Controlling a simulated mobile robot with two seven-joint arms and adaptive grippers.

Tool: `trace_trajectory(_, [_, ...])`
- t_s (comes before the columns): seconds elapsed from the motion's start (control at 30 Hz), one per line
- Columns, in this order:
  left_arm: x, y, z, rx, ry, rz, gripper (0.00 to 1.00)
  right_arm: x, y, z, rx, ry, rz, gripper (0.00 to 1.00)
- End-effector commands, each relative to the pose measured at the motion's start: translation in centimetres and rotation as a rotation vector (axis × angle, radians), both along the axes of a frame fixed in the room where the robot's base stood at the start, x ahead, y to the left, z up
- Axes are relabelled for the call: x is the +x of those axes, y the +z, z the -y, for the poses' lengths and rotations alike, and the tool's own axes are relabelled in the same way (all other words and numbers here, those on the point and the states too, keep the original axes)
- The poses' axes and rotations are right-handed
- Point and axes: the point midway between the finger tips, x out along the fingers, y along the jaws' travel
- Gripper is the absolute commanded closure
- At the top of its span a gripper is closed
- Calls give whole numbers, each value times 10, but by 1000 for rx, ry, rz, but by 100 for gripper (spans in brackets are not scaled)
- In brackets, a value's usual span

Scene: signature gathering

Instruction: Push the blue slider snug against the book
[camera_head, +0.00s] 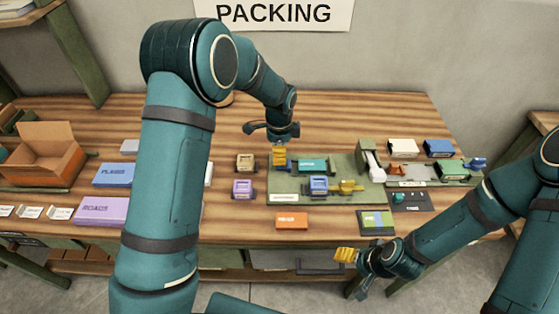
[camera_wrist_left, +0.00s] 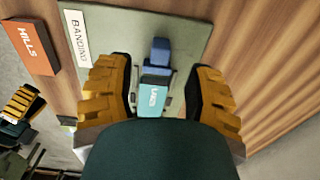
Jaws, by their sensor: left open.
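A teal book marked LAKES (camera_wrist_left: 153,98) lies on the green board (camera_wrist_left: 115,25), in a holder. The blue slider (camera_wrist_left: 160,50) is at the book's far end in the left wrist view. I cannot tell whether a thin gap parts them. In the head view the teal book (camera_head: 313,165) is just right of my left gripper (camera_head: 279,157), which seems to hide the slider. My left gripper is open and points down, its yellow fingers on either side of the book in the left wrist view. My right gripper (camera_head: 347,256) hangs off the table's front; its opening is unclear.
Nearer on the board (camera_head: 285,185) are a blue block (camera_head: 318,184) and a yellow piece (camera_head: 351,187). Another station with a blue piece (camera_head: 478,163) is at right.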

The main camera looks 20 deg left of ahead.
Motion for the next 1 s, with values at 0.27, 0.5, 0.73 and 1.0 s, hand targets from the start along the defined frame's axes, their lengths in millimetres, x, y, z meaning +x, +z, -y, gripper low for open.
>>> trace_trajectory(0.27, [0,-38,0,0,0,-2,47,0,-2,0,-1,0,0,26])
trace_trajectory(0.5, [0,-45,0,-1,0,1,47,0,-2,0,-1,0,0,26])
trace_trajectory(0.73, [0,-45,0,-1,0,1,59,0,-2,0,0,0,0,26])
trace_trajectory(1.0, [0,-45,0,0,0,0,100,0,-2,0,0,0,0,26])
